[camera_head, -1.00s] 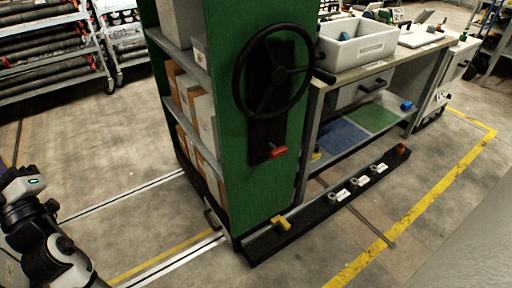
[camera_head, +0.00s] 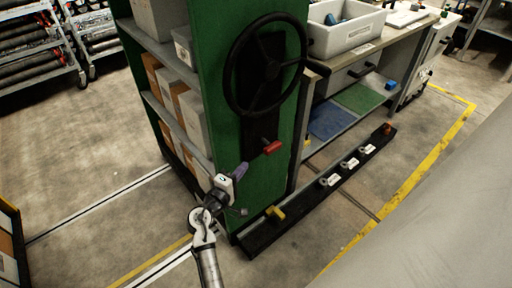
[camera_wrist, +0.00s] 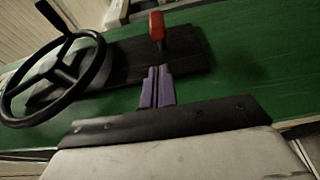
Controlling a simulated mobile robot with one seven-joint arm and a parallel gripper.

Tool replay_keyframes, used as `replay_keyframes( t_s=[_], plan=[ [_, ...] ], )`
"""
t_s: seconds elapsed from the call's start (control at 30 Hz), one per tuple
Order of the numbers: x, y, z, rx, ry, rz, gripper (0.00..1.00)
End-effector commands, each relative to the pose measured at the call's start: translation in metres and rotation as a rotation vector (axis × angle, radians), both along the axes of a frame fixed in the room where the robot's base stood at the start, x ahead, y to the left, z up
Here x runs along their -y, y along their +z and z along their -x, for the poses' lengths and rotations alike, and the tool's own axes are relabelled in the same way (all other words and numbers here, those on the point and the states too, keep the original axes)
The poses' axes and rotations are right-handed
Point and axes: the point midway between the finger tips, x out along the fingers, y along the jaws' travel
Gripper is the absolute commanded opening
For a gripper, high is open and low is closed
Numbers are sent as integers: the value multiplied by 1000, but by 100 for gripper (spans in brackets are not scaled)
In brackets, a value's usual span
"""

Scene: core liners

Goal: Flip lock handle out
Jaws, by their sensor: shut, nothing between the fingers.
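The lock handle (camera_head: 271,147) is a small red lever low on a black plate (camera_head: 252,120) on the green end panel of a shelf unit. It also shows in the wrist view (camera_wrist: 157,27), just beyond my fingertips. My gripper (camera_head: 241,170) has purple fingers, pressed together and empty. It is in front of the panel, to the lower left of the red handle, and looks apart from it. In the wrist view the fingers (camera_wrist: 157,86) point toward the red handle. A black handwheel (camera_head: 266,65) is above the handle on the same plate.
A black floor rail (camera_head: 318,192) with a yellow piece (camera_head: 275,212) runs along the floor by the panel's foot. A workbench (camera_head: 352,55) with a white bin (camera_head: 345,30) stands to the right. Boxes fill the shelves. The floor at left is open.

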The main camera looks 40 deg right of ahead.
Motion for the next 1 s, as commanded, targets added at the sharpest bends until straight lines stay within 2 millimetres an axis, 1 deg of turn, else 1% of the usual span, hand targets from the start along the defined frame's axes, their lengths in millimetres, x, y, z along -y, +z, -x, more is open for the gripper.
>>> replay_keyframes(
  t_s=[0.3, 0.43, 0.57, 0.8, 0.9, 1.0],
  plan=[
    [1, 0, 0, -1, -1, 0, 0],
    [9, 1, -4, 0, -2, 0, 0],
    [28, 2, -11, 0, -3, 0, 0],
    [68, 2, -29, 1, -2, 0, 0],
    [80, 1, -35, 0, -2, 0, 0],
    [87, 1, -39, 0, 0, 0, 0]
  ],
)
